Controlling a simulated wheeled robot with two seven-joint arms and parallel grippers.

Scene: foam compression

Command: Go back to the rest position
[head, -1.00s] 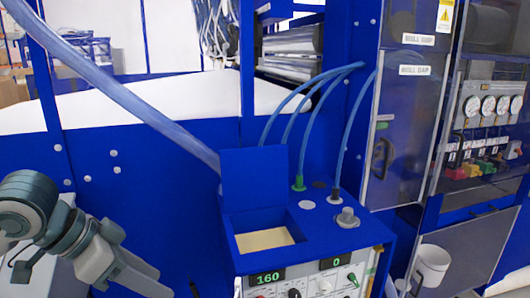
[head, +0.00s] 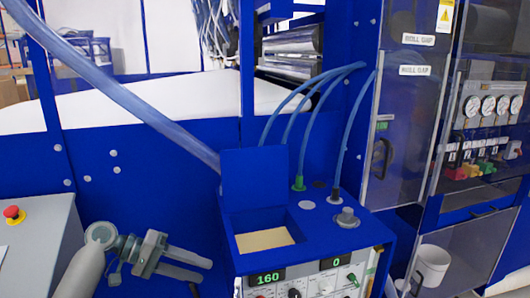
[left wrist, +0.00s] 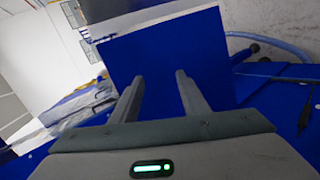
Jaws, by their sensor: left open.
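My left gripper (head: 204,270) is at the lower left in the head view, pointing right toward the blue machine box. Its two fingers are apart with nothing between them. In the left wrist view the open fingers (left wrist: 160,78) are in front of a blue panel. The blue box (head: 350,208) has its lid (head: 254,177) raised. A flat cream surface (head: 264,239) lies inside its open compartment. My right gripper is not in either view.
Green displays reading 160 and 0 and several knobs (head: 325,285) are on the box front. A grey console with a red button (head: 13,214) is at the left. Blue hoses (head: 283,112) rise behind the box.

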